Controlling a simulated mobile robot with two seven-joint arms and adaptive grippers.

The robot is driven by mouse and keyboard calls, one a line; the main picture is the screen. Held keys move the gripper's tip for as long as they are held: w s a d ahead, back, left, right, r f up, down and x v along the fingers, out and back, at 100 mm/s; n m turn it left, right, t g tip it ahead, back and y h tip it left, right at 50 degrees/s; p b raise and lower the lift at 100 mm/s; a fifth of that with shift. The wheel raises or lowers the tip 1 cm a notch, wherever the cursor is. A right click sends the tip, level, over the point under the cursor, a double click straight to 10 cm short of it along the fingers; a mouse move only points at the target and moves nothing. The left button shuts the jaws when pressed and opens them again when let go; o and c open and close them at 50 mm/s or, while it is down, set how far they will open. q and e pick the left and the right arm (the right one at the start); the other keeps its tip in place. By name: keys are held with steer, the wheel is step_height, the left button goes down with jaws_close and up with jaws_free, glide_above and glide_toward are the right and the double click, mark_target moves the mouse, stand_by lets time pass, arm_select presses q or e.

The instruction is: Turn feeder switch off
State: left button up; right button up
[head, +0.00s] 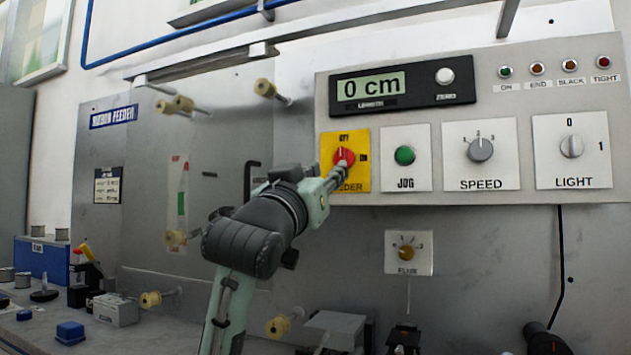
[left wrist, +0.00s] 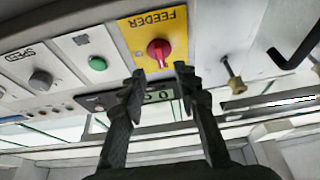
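The feeder switch is a red round knob (head: 344,156) on a yellow plate (head: 359,181), with OFF marked above it and ON to its right. The red knob also shows in the left wrist view (left wrist: 159,50), just beyond and between my fingertips. My right gripper is not in view.
The green JOG button (head: 404,155), SPEED knob (head: 480,149) and LIGHT knob (head: 571,146) sit right of the switch. A display (head: 402,86) reading "0 cm" is above. The FLUX knob (head: 407,250) is below. Pale rollers (head: 265,88) and a black handle (head: 250,180) stand out to the left.

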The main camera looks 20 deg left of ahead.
arm_select(q)
steer(key=v, duration=0.5)
stand_by(0.4)
